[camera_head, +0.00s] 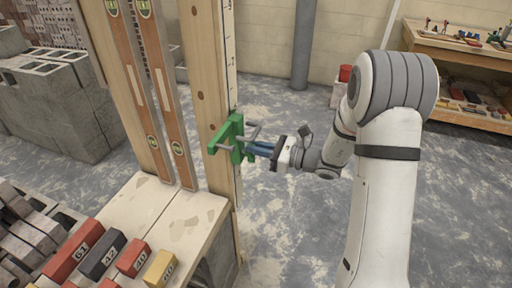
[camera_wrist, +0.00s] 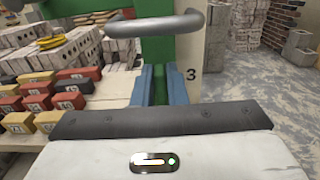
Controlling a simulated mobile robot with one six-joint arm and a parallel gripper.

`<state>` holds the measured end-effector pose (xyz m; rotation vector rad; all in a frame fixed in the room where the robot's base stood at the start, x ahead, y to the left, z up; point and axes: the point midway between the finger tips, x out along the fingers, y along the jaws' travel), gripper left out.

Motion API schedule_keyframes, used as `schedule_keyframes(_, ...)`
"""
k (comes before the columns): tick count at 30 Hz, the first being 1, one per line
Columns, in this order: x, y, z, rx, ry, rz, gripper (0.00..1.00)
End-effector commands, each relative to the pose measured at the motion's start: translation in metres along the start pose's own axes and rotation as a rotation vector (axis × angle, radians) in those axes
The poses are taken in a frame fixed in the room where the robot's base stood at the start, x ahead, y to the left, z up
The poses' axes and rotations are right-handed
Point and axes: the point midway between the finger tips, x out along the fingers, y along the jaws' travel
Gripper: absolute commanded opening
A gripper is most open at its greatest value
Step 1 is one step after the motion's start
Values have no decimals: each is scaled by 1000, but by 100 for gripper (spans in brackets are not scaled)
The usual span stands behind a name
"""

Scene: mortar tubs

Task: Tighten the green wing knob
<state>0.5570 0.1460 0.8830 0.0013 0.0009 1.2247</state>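A green clamp (camera_head: 230,139) with grey bars sits on the side of the upright wooden post in the head view. Its green body (camera_wrist: 155,50) and a grey bar (camera_wrist: 155,26) fill the upper middle of the wrist view. My gripper (camera_head: 262,148) points left at the clamp, its blue fingers reaching up to it. In the wrist view the two fingers (camera_wrist: 160,88) stand close together, with a narrow green part between them. This appears to be the green wing knob (camera_wrist: 160,98), held between the fingers. Its wings are mostly hidden.
The wooden post (camera_head: 207,90) carries a numbered scale, with spirit levels (camera_head: 128,80) to its left. Labelled coloured blocks (camera_head: 105,255) and bricks lie at lower left. Grey blocks (camera_head: 60,110) are stacked behind. A shelf (camera_head: 460,50) stands at far right; the floor between is mostly clear.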

Motion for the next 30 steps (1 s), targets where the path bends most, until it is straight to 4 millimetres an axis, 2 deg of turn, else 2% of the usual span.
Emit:
schedule_keyframes(4, 0, -1, 0, -1, 0, -2, 0)
schedule_keyframes(8, 4, 1, 0, -1, 0, -1, 0)
schedule_keyframes(17, 0, -2, 2, 43, 0, -3, 0)
schedule_keyframes(23, -1, -6, 4, 155, 0, -4, 0)
schedule_keyframes(30, -1, -11, 4, 366, 0, -5, 0)
